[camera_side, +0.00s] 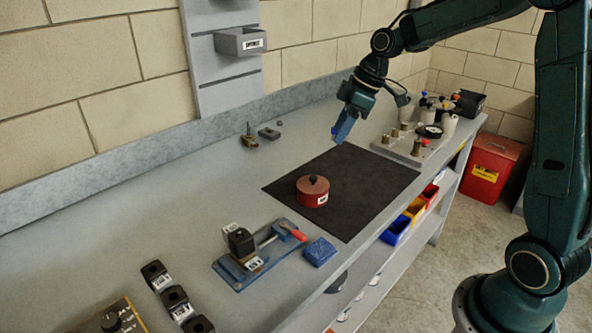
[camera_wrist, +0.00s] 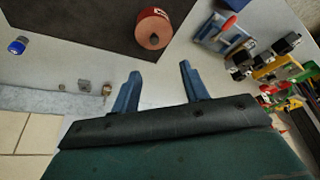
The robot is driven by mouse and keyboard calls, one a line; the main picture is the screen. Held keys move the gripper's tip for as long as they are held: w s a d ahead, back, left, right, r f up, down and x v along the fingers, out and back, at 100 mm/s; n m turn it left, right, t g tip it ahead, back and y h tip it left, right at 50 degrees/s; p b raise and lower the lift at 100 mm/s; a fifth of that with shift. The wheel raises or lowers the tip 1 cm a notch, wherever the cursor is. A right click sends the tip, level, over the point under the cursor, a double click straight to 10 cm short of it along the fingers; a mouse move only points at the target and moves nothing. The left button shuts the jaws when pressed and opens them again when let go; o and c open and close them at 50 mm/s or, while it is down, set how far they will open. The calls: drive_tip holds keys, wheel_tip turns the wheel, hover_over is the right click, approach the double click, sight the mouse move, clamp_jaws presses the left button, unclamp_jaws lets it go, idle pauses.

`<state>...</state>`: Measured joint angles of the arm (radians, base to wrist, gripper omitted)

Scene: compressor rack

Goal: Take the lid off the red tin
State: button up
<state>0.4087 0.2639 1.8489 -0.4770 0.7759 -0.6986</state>
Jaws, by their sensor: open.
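The red tin (camera_side: 313,198) stands upright on the dark mat (camera_side: 372,181) in the side view. Its lid (camera_side: 313,186) is on top, reddish brown with a dark round knob (camera_side: 313,179). The tin also shows at the top of the wrist view (camera_wrist: 153,26). My gripper (camera_side: 342,136) is above the far part of the mat, behind and to the right of the tin, and apart from it. Its two blue fingers (camera_wrist: 160,82) are spread with nothing between them in the wrist view.
Black blocks (camera_side: 174,297) stand at the front left. A plate with fittings (camera_side: 412,146) stands beyond the mat. The bench's left middle is clear.

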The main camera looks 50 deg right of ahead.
drive_tip(key=shift+w+d+f+n, duration=0.3)
drive_tip(key=shift+w+d+f, duration=0.25)
drive_tip(key=shift+f, duration=0.1)
hover_over(314, 176)
drive_tip(key=s+d, duration=0.2)
drive_tip(key=shift+a+f, duration=0.15)
drive_tip(key=shift+f, duration=1.85)
drive_tip(key=shift+a+f, duration=0.1)
drive_tip(key=shift+f, duration=1.9)
drive_tip(key=shift+f, duration=0.1)
drive_tip(key=shift+x, duration=2.5)
drive_tip(key=shift+w, duration=0.1)
clamp_jaws()
